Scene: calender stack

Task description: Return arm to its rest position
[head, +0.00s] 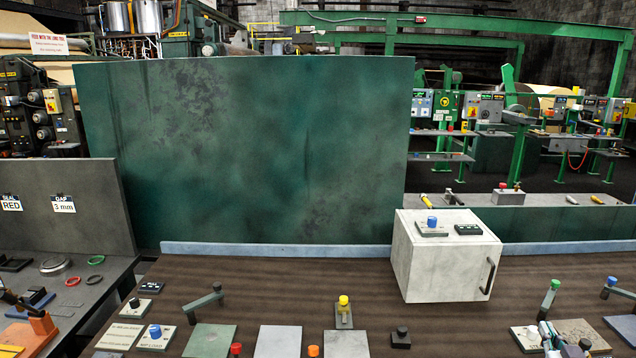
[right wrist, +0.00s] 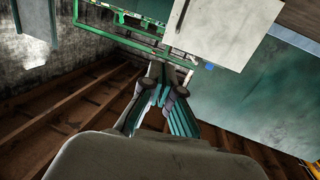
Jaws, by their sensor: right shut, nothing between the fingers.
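My right gripper (head: 558,340) shows at the bottom right edge of the head view, over the right part of the brown bench (head: 450,325). In the right wrist view its fingers (right wrist: 163,78) come together at the tips with nothing between them. Only a small part of my right arm shows in the head view. My left gripper is not in view.
A white cabinet (head: 442,275) with a black handle stands on the bench. Levers, knobs and plates, including a yellow-topped lever (head: 344,308) and a green-topped lever (head: 550,295), line the front. A green panel (head: 240,150) stands behind. A side table (head: 105,278) is at left.

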